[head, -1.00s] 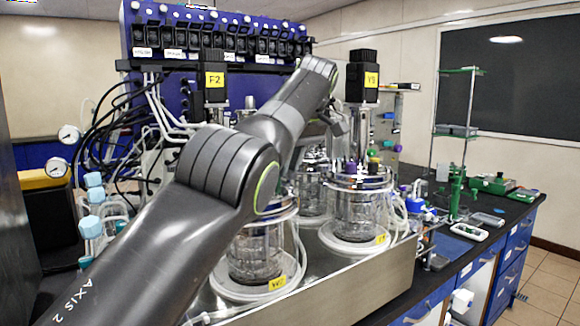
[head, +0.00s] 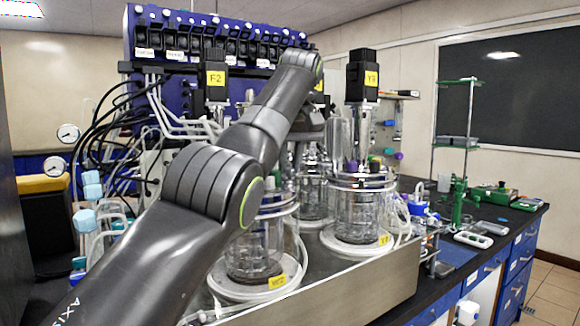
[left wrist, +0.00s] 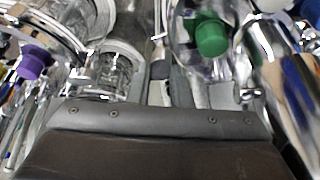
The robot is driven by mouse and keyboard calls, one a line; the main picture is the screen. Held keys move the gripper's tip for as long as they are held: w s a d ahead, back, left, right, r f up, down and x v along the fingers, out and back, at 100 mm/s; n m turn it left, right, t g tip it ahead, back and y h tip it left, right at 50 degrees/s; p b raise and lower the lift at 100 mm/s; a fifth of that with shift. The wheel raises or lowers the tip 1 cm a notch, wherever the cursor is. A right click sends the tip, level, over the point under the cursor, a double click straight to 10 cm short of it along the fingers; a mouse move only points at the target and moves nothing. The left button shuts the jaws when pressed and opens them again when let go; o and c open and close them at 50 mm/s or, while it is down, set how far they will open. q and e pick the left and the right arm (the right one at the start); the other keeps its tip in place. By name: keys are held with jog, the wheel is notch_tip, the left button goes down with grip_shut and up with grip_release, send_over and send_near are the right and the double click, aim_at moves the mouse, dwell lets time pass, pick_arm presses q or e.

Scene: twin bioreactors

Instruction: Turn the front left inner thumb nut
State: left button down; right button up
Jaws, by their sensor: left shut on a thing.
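The front left vessel (head: 255,250) stands on the bench unit in the head view, a glass vessel in a white ring base with a yellow tag. My left arm crosses in front of its top, so its lid and the front left inner thumb nut are hidden there. My left gripper is mostly hidden behind my own arm in the head view. In the left wrist view my left gripper (left wrist: 178,78) points down between glass and metal vessel parts. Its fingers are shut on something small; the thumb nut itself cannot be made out. My right gripper is not in view.
The front right vessel (head: 360,210) stands close by, with a black motor (head: 362,75) above it. A purple cap (left wrist: 34,62) and a green cap (left wrist: 211,38) flank my gripper in the wrist view. Tubes and cables crowd the left; a green stand (head: 458,195) is at right.

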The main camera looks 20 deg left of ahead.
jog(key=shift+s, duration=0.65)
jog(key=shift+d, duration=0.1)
pick_arm(q)
jog(key=c, duration=1.3)
grip_release()
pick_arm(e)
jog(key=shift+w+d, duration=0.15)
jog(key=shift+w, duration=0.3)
pick_arm(q)
jog(key=shift+r, duration=0.3)
jog(key=p+v, duration=0.8)
jog(key=v, duration=0.9)
jog(key=shift+s+a, duration=0.1)
jog(key=shift+a, duration=0.05)
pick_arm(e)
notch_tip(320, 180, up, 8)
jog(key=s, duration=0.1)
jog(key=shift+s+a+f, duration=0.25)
